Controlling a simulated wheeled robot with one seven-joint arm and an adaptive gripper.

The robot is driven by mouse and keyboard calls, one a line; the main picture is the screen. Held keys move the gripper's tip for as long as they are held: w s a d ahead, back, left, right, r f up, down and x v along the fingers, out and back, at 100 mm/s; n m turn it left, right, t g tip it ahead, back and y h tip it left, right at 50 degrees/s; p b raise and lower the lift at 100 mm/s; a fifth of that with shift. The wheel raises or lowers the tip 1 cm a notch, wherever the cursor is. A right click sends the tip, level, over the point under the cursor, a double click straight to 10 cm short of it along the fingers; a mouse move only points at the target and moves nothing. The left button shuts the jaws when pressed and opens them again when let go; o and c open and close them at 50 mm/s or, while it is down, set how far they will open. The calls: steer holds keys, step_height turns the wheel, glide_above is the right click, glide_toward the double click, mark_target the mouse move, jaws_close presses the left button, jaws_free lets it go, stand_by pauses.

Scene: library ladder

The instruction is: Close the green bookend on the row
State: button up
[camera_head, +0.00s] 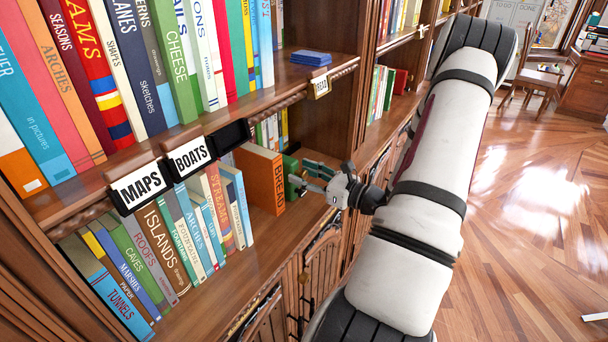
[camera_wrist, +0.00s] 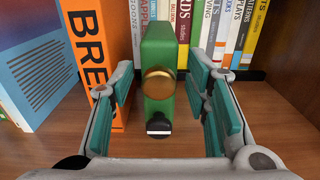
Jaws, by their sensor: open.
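The green bookend (camera_wrist: 158,50) stands upright on the lower shelf, with a round gold knob on its near face and a black piece with a white stripe low on it. In the head view the bookend (camera_head: 291,176) is partly hidden by my gripper (camera_head: 308,174). In the wrist view my gripper (camera_wrist: 159,80) is open, one teal-padded finger on each side of the bookend. A gap shows at the right finger. The orange BREAD book (camera_wrist: 93,55) stands left of the bookend, partly behind the left finger; it also shows in the head view (camera_head: 263,182).
A row of books (camera_head: 150,245) fills the shelf left of the orange book. More books (camera_wrist: 225,35) stand behind the bookend. MAPS (camera_head: 140,187) and BOATS (camera_head: 189,157) labels hang above. Bare shelf (camera_wrist: 285,85) lies to the right in the wrist view.

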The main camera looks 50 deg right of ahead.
steer(key=s, duration=1.1)
steer(key=shift+s+d, duration=0.4)
steer(key=shift+d, duration=0.05)
